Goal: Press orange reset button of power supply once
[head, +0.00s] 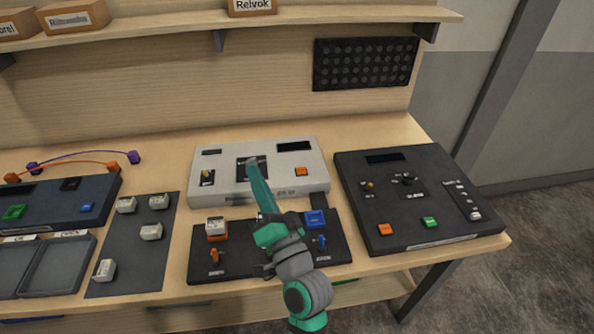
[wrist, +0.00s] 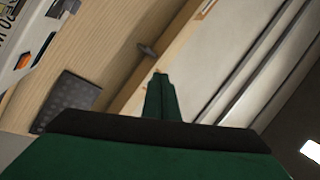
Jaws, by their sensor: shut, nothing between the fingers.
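Two consoles have an orange button, and I cannot read which is the power supply. The pale grey console (head: 222,186) in the middle has a small orange button (head: 301,171) at its right front. The black console (head: 350,190) on the right has an orange button (head: 385,229) beside a green one (head: 430,221). My gripper (head: 252,163) is shut and empty, its tip over the middle of the pale console, left of that console's orange button. Whether it touches cannot be told. In the wrist view my fingertips (wrist: 160,76) are together, with an orange patch (wrist: 24,60) far left.
A dark panel (head: 200,262) with switches and orange and blue blocks lies in front of the pale console, under my arm. A navy console (head: 60,205), trays and small grey blocks are on the left. A shelf (head: 330,14) overhangs the back.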

